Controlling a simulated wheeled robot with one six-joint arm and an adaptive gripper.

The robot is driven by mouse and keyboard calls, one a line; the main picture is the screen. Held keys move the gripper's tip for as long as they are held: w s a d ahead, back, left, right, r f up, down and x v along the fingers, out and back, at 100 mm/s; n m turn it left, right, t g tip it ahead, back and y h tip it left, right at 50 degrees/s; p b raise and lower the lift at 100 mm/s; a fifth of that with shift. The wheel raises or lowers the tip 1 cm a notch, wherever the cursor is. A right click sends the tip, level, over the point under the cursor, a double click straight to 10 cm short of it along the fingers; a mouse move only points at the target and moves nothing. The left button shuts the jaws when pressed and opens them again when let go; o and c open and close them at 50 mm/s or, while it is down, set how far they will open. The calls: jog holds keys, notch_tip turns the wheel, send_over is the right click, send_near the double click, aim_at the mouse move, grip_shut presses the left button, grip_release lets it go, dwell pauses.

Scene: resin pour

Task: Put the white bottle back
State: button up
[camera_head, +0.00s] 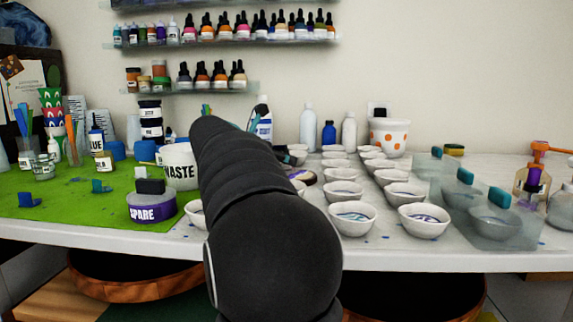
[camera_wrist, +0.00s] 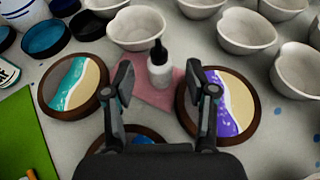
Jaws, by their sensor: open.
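A small white bottle (camera_wrist: 160,71) with a black pointed dropper top stands upright in the wrist view, on a pink cloth (camera_wrist: 185,82). My gripper (camera_wrist: 165,86) is open, with its two fingers to the left and right of the bottle and a little nearer the camera. I see no finger touching the bottle. In the head view my arm hides the gripper and this bottle.
Round wooden-rimmed resin pieces (camera_wrist: 75,83) lie left and right of my fingers. White bowls (camera_wrist: 140,28) crowd the area beyond. In the head view, taller white bottles (camera_head: 307,128), a WASTE tub (camera_head: 180,170) and a SPARE jar (camera_head: 152,209) stand on the table.

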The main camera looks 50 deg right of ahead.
jog(key=shift+d+f, duration=0.3)
jog(key=shift+d, duration=0.35)
grip_shut()
jog(key=shift+r, duration=0.1)
jog(key=shift+r, duration=0.5)
jog(key=r, duration=0.1)
jog(key=r+p, duration=0.1)
jog(key=r, duration=0.1)
jog(key=shift+s+a+r, duration=0.1)
jog(key=shift+s+r, duration=0.2)
jog(key=shift+s, duration=0.05)
jog(key=s+a+r, duration=0.2)
jog(key=s+r, duration=0.4)
jog(key=s, duration=0.4)
jog(key=shift+s+p, duration=0.35)
